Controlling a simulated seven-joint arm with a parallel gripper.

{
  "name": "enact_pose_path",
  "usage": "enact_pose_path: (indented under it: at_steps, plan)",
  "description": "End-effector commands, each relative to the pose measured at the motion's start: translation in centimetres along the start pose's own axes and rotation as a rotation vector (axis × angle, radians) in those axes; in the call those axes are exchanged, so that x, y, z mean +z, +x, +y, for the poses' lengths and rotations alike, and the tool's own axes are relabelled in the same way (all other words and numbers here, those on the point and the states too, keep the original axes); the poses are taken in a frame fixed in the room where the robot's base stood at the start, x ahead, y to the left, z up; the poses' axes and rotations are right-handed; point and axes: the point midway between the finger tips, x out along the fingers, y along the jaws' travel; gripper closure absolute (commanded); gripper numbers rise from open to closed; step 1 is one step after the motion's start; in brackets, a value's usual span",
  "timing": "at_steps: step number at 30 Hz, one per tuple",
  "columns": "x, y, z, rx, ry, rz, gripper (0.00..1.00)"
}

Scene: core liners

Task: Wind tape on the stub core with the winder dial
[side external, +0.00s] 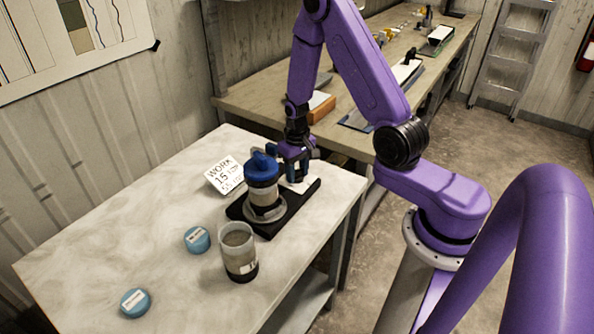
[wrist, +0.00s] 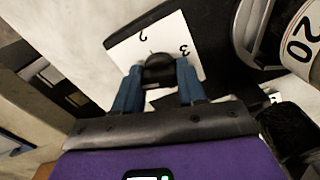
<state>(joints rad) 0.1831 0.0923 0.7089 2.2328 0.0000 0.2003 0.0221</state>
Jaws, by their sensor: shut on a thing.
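In the wrist view my gripper (wrist: 158,80) has its two blue fingers on either side of a black knob, the winder dial (wrist: 158,63), and is shut on it. A white plate (wrist: 190,50) with the figures 2 and 3 lies under the knob. In the side view my gripper (side external: 296,172) is low over the right part of the black winder base (side external: 272,226) and hides the dial. The stub core (side external: 262,192) with a blue cap (side external: 262,165) stands upright in a grey ring on that base, left of my gripper. I cannot make out tape on it.
An open clear liner (side external: 238,252) with dark material stands in front. Two blue caps (side external: 197,240) (side external: 135,302) lie to the left. The left part of the white table (side external: 90,255) is mostly clear.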

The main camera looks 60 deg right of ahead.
Motion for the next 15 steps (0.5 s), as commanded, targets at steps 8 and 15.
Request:
enact_pose_path:
  at_steps: [8, 15]
  plan:
    - [-0.1, -0.07, -0.03, 0.0, 0.264, 0.003, 0.9]
    - [-0.1, -0.07, -0.02, -0.001, 0.487, 0.003, 0.9]
